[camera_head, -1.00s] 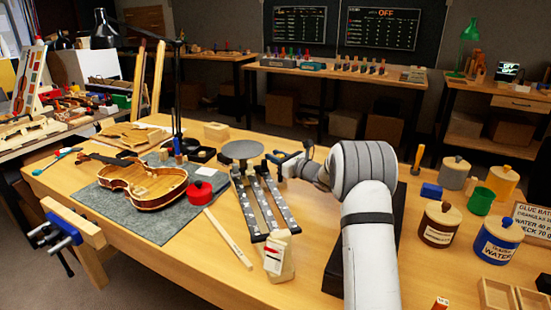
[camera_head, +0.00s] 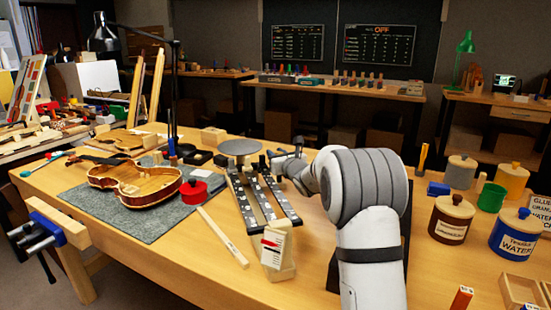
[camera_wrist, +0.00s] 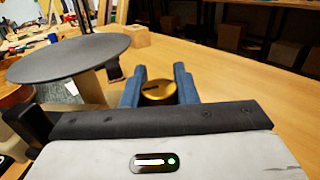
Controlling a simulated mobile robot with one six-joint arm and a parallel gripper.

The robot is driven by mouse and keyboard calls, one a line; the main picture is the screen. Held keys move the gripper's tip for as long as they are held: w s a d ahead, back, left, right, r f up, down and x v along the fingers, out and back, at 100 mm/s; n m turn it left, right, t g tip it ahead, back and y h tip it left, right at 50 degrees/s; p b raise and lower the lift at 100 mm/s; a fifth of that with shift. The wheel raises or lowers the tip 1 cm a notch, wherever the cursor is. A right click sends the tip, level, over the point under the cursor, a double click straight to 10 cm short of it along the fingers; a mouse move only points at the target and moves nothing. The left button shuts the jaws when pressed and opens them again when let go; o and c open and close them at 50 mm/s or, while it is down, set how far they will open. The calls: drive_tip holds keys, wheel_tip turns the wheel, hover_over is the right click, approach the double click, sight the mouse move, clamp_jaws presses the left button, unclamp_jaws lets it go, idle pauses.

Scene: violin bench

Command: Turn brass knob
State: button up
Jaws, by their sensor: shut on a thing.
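The brass knob (camera_wrist: 158,91) shows in the wrist view as a round gold disc with a dark slot or mark on its face. My gripper (camera_wrist: 158,80) has its two blue fingers on either side of the knob, shut on it. In the head view my gripper (camera_head: 275,156) is at the back end of the dark rail fixture, just right of the round grey plate (camera_head: 241,147). The knob is too small and hidden to make out there. The grey plate also shows large at the left in the wrist view (camera_wrist: 68,57).
A violin (camera_head: 140,183) lies on a grey mat (camera_head: 150,222) at left, beside a red round tin (camera_head: 193,192). Jars, including a brown one (camera_head: 451,219) and a blue one (camera_head: 514,235), stand at right. A wooden block (camera_wrist: 138,36) is beyond the plate.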

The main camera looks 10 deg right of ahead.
drive_tip(key=shift+r, duration=0.15)
drive_tip(key=o, duration=1)
drive_tip(key=shift+s, duration=0.1)
drive_tip(key=v, duration=0.7)
drive_tip(key=shift+s+d, duration=0.15)
drive_tip(key=shift+s, duration=0.15)
